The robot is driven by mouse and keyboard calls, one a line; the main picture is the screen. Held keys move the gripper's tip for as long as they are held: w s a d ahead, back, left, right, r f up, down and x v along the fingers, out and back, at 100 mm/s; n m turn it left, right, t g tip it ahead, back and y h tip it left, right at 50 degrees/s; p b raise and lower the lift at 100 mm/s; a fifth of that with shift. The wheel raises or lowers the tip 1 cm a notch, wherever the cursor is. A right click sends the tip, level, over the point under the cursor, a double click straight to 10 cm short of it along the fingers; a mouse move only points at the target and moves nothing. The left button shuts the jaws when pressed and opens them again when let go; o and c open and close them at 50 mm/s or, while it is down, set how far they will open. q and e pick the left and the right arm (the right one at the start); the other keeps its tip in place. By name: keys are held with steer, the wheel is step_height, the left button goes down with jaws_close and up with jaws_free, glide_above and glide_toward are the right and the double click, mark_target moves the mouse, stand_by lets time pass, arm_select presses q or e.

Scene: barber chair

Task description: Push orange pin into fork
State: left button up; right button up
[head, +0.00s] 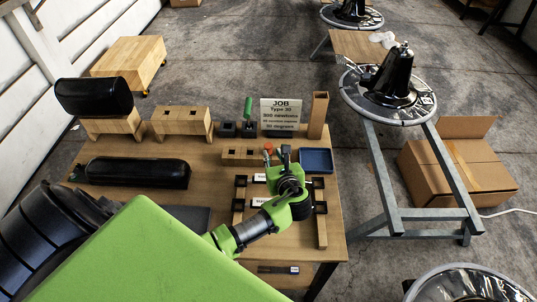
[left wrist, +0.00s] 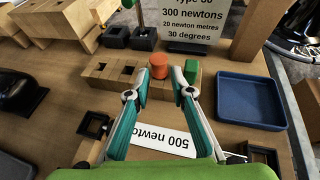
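The orange pin (head: 268,148) stands in a slotted wooden block on the table; in the left wrist view its round orange top (left wrist: 158,66) shows. My left gripper (head: 284,156) is over the table beside it. In the left wrist view its two teal fingers (left wrist: 160,84) are spread apart, with the pin's top just beyond and between the tips. I cannot tell whether they touch it. Nothing is seen held. I cannot make out the fork for certain. My right gripper is not in view.
A green block (left wrist: 190,71) stands right of the pin. A blue tray (head: 316,160) lies to the right, and a job sign (head: 281,115) stands behind. Black cushions (head: 137,172) are at left. A black chair base (head: 390,75) stands on a round-topped stand at right.

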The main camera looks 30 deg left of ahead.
mark_target(269, 149)
arm_select(q)
steer(key=x, duration=0.5)
steer(key=shift+a+f, duration=0.15)
steer(key=shift+c, duration=0.5)
jaws_close()
